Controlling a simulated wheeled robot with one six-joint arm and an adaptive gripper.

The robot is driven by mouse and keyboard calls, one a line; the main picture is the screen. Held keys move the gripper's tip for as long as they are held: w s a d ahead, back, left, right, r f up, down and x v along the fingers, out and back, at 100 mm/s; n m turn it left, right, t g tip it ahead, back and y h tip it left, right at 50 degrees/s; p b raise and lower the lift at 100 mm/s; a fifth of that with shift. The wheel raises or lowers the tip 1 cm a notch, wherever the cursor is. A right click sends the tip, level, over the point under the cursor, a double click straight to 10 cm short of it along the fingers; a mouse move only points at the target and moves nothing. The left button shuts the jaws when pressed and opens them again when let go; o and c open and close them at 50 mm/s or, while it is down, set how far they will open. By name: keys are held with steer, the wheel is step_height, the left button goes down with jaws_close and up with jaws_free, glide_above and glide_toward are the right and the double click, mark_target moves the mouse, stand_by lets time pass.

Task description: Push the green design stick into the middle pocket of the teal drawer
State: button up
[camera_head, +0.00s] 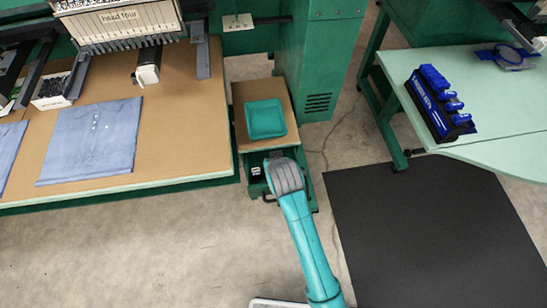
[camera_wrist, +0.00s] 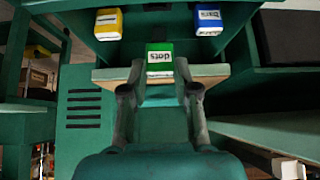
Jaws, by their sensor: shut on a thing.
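In the wrist view the green stick (camera_wrist: 159,60), with a white "dots" label, sits between the fingertips of my gripper (camera_wrist: 159,68), which is shut on it. A yellow stick (camera_wrist: 109,24) and a blue stick (camera_wrist: 208,20) sit apart on either side, with the dark teal drawer (camera_wrist: 158,18) around and between them. The green stick lines up between them; its depth in the middle pocket cannot be told. In the head view my teal arm covers the gripper, the green stick and most of the drawer, which is below the small stand's top.
The small stand (camera_head: 243,95) has a tan top bearing a teal cushion (camera_head: 265,118). A green cabinet with vents (camera_head: 318,103) stands right behind it. A work table (camera_head: 190,150) with folded blue shirts is left. A pale green table (camera_head: 505,135) and black mat (camera_head: 425,230) are right.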

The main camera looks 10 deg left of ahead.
steer(key=shift+f, duration=1.85)
steer(key=shift+f, duration=0.55)
steer(key=o, duration=1)
steer(key=shift+o, duration=0.2)
steer(key=shift+s+d+r, duration=0.1)
steer(key=v, duration=1.1)
steer(key=shift+s+r, duration=0.25)
steer(key=shift+d, duration=0.1)
